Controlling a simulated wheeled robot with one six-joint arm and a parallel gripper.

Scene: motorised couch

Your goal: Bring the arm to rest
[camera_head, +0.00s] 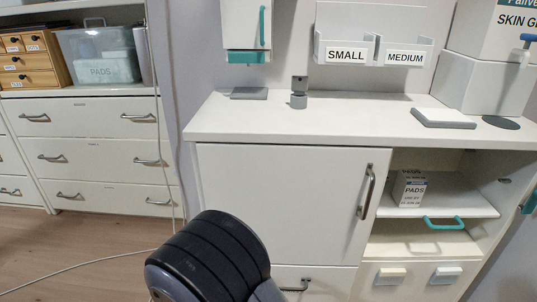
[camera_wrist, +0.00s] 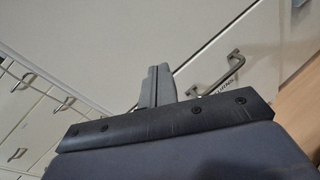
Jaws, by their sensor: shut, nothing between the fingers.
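My gripper (camera_wrist: 156,72) shows in the wrist view, its two grey fingers together and nothing between them. It points toward white cabinet fronts, and a metal bar handle (camera_wrist: 222,75) lies just right of the fingers in the picture. I cannot tell the exact gap between them. In the head view only a dark rounded part of my arm shows at the bottom, in front of the cabinet; the fingers are not seen there.
A white cabinet (camera_head: 290,215) with a shut door stands ahead; its right side is open, with a pads box (camera_head: 409,188) on a shelf. Drawers (camera_head: 95,150) stand left. A thin cable (camera_head: 75,284) crosses the floor.

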